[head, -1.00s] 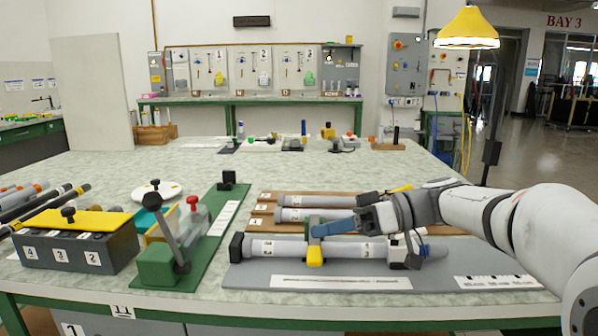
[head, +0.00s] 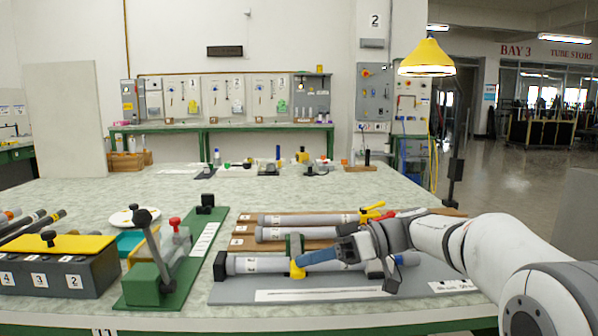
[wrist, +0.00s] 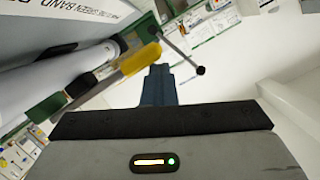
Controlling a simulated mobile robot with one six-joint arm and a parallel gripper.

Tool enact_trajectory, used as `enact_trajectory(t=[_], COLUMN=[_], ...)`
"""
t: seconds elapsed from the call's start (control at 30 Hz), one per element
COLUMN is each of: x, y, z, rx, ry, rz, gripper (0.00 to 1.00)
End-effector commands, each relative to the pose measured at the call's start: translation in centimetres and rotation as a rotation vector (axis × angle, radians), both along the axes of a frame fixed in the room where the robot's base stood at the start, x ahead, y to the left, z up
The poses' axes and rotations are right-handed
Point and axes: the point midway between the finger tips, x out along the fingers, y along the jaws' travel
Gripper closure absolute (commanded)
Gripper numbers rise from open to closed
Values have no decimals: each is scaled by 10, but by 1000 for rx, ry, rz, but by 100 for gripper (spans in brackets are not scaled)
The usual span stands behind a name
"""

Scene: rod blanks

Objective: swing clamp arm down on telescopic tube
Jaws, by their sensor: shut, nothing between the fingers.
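The telescopic tube (head: 262,264) is a grey-white tube lying on the grey board at front right, with a black block at its left end. The clamp arm, green with a yellow end (head: 297,271), appears to lie across the tube; whether it presses on it I cannot tell. My gripper (head: 299,261) is shut and empty, its blue fingers beside the yellow end. In the wrist view, my shut fingers (wrist: 158,84) are close to the clamp's yellow end (wrist: 138,60), and the tube (wrist: 60,82) is at left. Contact is unclear.
A green stand (head: 148,286) with a black-knobbed lever is left of the board. A dark box with a yellow top (head: 60,245) is farther left. More tubes (head: 300,219) lie on wooden racks behind. The table's middle is clear.

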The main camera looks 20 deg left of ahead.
Motion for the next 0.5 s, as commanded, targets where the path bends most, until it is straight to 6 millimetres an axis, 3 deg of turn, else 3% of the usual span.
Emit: enact_trajectory(t=[0.03,0.17,0.27,0.43,0.5], x=[-1,-2,-2,-3,7], y=[-1,0,0,-1,-18], z=[-12,-8,5,45,47], rx=[-22,-22,-17,-3,-5], ry=[12,12,9,2,5], rz=[7,10,8,1,-4], gripper=[100,100,100,100,100])
